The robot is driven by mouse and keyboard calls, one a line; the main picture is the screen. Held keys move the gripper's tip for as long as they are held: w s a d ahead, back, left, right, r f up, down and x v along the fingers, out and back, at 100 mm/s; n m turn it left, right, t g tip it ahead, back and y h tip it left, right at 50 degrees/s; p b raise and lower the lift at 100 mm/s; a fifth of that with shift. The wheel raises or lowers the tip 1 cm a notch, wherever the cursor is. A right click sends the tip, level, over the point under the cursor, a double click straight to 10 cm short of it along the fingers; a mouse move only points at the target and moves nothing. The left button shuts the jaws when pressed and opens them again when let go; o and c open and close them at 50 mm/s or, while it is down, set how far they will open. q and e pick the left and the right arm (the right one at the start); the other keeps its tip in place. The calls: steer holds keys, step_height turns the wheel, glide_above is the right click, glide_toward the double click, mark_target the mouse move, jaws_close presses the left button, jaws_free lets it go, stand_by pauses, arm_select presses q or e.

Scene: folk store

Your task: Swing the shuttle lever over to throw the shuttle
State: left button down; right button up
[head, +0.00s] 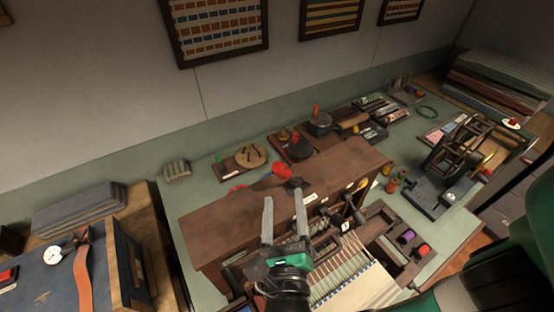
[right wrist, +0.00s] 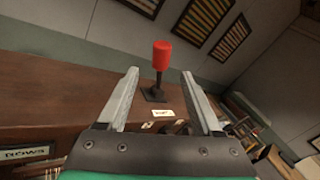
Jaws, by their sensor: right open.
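The shuttle lever (head: 281,171) has a red knob on a dark stem and stands on top of the brown wooden loom beam (head: 225,222). In the right wrist view the red knob (right wrist: 162,54) is upright above a small dark base. My right gripper (head: 284,194) is open and empty, its fingers pointing at the lever. In the right wrist view the lever shows between the two fingertips (right wrist: 159,74), but the knob lies beyond them; I see no contact. A small white label (right wrist: 163,113) sits in front of the lever base. My left gripper is not in view.
Striped cloth (head: 355,285) lies on the loom in front of the beam. Red and purple spools (head: 421,250) sit in a tray at right. A small wooden loom model (head: 460,155) and round-based items stand on the green table. A blue-topped chest (head: 65,275) is at left.

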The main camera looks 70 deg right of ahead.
mark_target(289, 175)
steer(key=p+x, duration=0.1)
steer(key=x, duration=1)
steer(key=shift+d, duration=0.3)
jaws_close()
steer(key=shift+r, duration=0.1)
stand_by(0.7)
